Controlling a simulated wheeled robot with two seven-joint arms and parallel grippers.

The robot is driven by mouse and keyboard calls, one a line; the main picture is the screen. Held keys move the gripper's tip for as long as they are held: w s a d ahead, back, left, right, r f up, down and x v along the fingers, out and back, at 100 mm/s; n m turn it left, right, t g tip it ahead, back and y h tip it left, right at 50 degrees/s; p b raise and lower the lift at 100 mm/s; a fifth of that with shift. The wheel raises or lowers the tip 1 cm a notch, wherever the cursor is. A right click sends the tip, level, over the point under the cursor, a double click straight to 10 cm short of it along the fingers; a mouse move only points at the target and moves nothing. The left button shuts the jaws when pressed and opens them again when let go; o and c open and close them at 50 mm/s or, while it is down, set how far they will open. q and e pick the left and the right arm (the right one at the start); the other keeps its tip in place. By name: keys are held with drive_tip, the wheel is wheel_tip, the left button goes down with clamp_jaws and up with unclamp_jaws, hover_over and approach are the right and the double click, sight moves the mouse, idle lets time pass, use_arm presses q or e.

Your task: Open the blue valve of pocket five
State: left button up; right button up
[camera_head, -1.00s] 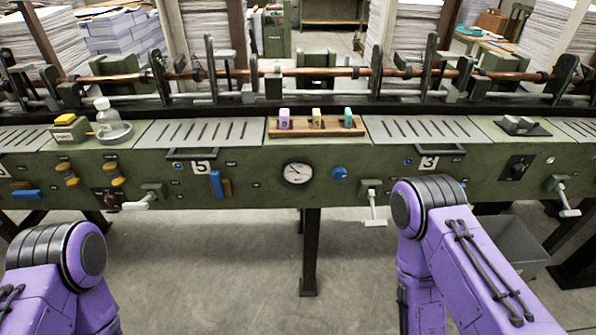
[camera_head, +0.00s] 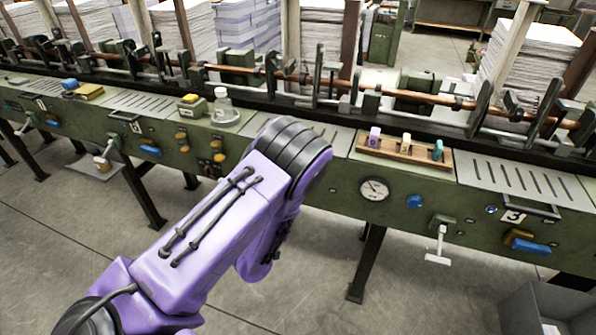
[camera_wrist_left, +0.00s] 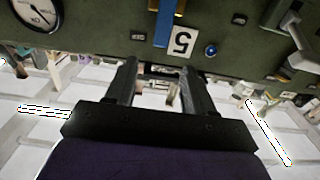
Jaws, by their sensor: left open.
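The number 5 plate (camera_wrist_left: 182,42) shows upside down on the green machine front in the left wrist view. Beside it is the blue valve handle (camera_wrist_left: 163,22), a flat bar running to the top edge of the picture, with a yellow-brown handle (camera_wrist_left: 180,7) close by. My left gripper (camera_wrist_left: 163,88) is open and empty, its two fingers pointing at the panel near the blue handle and apart from it. In the head view my left arm covers pocket five and its blue valve, and the left gripper itself is hidden there. My right gripper is not in view.
A pressure gauge (camera_head: 374,189), a blue knob (camera_head: 414,201) and a white-handled lever (camera_head: 438,246) sit on the front right of my arm. A glass bottle (camera_head: 224,106) stands on top.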

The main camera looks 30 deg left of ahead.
use_arm(q)
drive_tip(key=p+x, duration=0.2)
drive_tip(key=x, duration=0.8)
drive_tip(key=shift+f, duration=0.15)
drive_tip(key=shift+a, duration=0.15)
drive_tip(key=shift+c, duration=0.3)
clamp_jaws()
